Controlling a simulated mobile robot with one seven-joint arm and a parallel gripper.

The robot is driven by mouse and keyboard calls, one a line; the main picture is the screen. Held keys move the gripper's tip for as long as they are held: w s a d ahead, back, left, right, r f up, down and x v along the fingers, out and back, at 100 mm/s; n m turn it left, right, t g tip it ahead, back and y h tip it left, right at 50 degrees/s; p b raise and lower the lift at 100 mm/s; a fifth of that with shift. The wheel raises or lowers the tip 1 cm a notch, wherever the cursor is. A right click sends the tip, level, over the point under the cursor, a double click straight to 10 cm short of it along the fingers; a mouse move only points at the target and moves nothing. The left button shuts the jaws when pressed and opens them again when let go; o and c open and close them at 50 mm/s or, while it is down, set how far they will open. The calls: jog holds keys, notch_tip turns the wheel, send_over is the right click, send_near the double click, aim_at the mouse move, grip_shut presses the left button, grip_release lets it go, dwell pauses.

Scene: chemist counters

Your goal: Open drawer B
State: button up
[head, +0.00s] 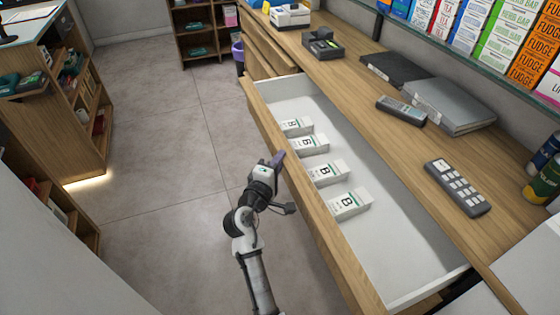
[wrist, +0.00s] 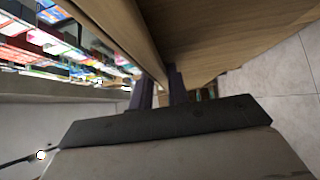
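Drawer B (head: 385,232) is pulled well out from the wooden counter, its white inside showing. Several white boxes marked "B" (head: 325,172) lie in a row along the inner side of its wooden front (head: 325,238). My gripper (head: 276,160) is at the top edge of that front, about midway along it in the head view. In the wrist view, the two purple fingers (wrist: 160,92) stand one on each side of the wooden panel (wrist: 130,40), with a narrow gap between them, and appear shut on it. The exact contact is partly hidden.
The counter top (head: 345,85) holds a remote-like keypad (head: 457,187), a handset (head: 401,110), a grey binder (head: 450,105) and a card terminal (head: 323,43). A wooden shelf unit (head: 75,135) stands at left. Open floor (head: 165,150) lies between it and the drawer.

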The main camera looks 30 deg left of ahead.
jog(key=shift+o, duration=0.6)
jog(key=s+d+b, duration=0.1)
jog(key=s+b, duration=0.2)
jog(key=s, duration=1)
jog(key=shift+s+d, duration=0.35)
